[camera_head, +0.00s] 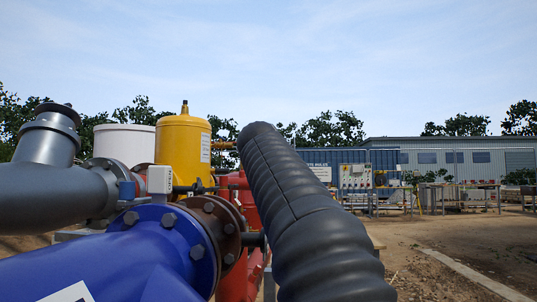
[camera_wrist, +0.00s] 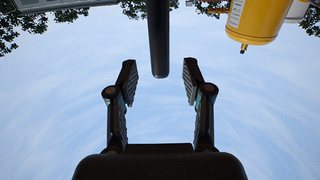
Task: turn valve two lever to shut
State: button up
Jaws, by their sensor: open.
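In the wrist view a dark, smooth round bar (camera_wrist: 158,35) comes down from the top edge, and its end shows between my fingers. It looks like a lever handle, but its valve is out of that view and no number shows. My gripper (camera_wrist: 159,64) is open, with one finger on each side of the bar and sky showing on both sides. I cannot tell the depth between bar and fingers. In the head view my gripper does not show, and I cannot make out the valve two lever.
A black ribbed form (camera_head: 306,225) blocks the middle foreground. Blue pipe (camera_head: 110,255), a rusty bolted flange (camera_head: 222,235), grey pipe (camera_head: 45,195) and a yellow tank (camera_head: 180,150) crowd the left. A control panel (camera_head: 355,177) stands farther back. Open dirt ground (camera_head: 480,245) lies right.

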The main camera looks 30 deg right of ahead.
jog(key=shift+p+x, duration=0.75)
jog(key=shift+x, duration=2.35)
grip_shut()
